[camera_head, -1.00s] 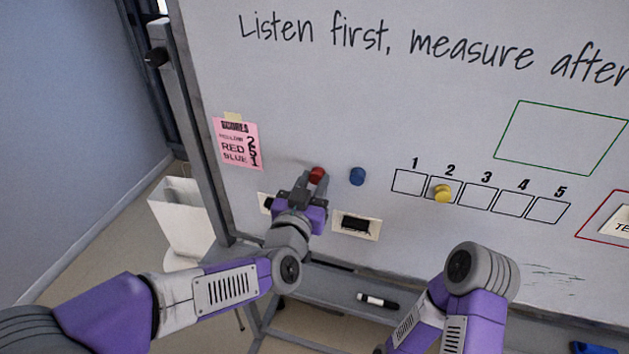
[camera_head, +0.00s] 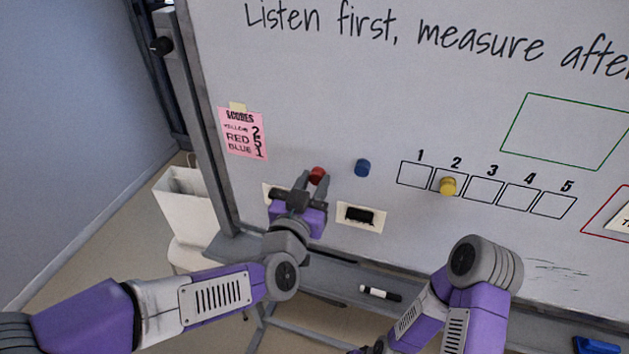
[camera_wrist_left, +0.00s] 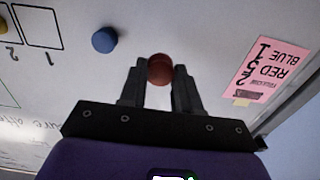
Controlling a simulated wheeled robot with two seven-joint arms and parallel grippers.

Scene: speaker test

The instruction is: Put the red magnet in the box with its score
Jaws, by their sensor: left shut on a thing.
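The red magnet (camera_head: 318,175) is between the fingertips of my left gripper (camera_head: 312,181), which is shut on it in front of the whiteboard (camera_head: 330,110). In the left wrist view the red magnet (camera_wrist_left: 160,69) shows between both fingers (camera_wrist_left: 159,82). I cannot tell whether it touches the board. The boxes (camera_head: 484,188) form a row numbered 1 to 5; box 5 (camera_head: 553,205) is empty. A pink score note (camera_head: 242,133) reads yellow 2, red 5, blue 1. My right arm shows at the lower right; its gripper is not clearly visible.
A yellow magnet (camera_head: 447,186) sits in box 2. A blue magnet (camera_head: 362,168) is on the board right of my left gripper. A dark item on a pale label (camera_head: 360,216) is below it. A marker (camera_head: 380,293) lies on the tray. Bare board lies between blue magnet and boxes.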

